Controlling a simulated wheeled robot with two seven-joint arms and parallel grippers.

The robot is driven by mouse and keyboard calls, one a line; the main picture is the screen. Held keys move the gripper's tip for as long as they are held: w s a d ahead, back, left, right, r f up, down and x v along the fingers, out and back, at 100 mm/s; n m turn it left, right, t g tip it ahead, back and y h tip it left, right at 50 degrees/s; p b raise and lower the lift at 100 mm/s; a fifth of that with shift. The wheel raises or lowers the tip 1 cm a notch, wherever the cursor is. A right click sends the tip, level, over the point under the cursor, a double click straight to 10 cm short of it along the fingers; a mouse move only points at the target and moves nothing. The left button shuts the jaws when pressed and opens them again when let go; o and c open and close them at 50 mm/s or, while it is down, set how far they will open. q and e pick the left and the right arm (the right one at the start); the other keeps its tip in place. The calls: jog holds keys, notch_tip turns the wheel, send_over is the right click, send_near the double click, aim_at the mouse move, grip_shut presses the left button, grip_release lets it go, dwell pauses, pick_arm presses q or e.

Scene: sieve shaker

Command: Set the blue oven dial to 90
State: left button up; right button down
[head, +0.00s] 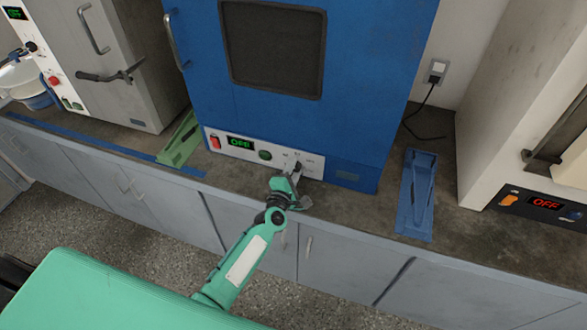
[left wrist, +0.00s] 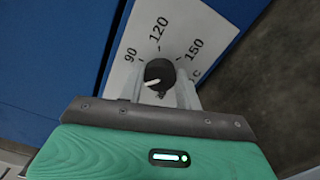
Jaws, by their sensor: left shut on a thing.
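The blue oven (head: 205,90) stands on the counter, with a white control panel along its lower front. Its dark dial (head: 296,167) is at the panel's right part, partly hidden by my left gripper (head: 294,174). In the left wrist view the round dial (left wrist: 159,72) sits between the two fingers, and the gripper (left wrist: 160,88) is shut on it. The dial's white pointer aims left and slightly down, below the printed 90 (left wrist: 131,54). The 120 and 150 marks lie above and to the right. My right gripper is not in view.
The oven's display (head: 240,143) reads OFF in green. A green stand (head: 180,140) and a blue stand (head: 416,195) flank the oven. A grey oven (head: 120,60) stands at left and a white unit (head: 505,90) at right.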

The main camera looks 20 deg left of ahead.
pick_arm(q)
jog(key=m+p, duration=0.1)
jog(key=m, duration=0.3)
jog(key=shift+m, duration=0.3)
jog(key=shift+m+p, duration=0.5)
jog(key=shift+m, duration=1.8)
jog(key=shift+f, duration=0.1)
jog(key=o, duration=1)
jog(key=s+b, duration=0.2)
jog(key=s, duration=1.1)
jog(key=shift+s+a+b, duration=0.15)
jog(key=shift+s+b, duration=0.2)
jog(key=shift+s, duration=0.05)
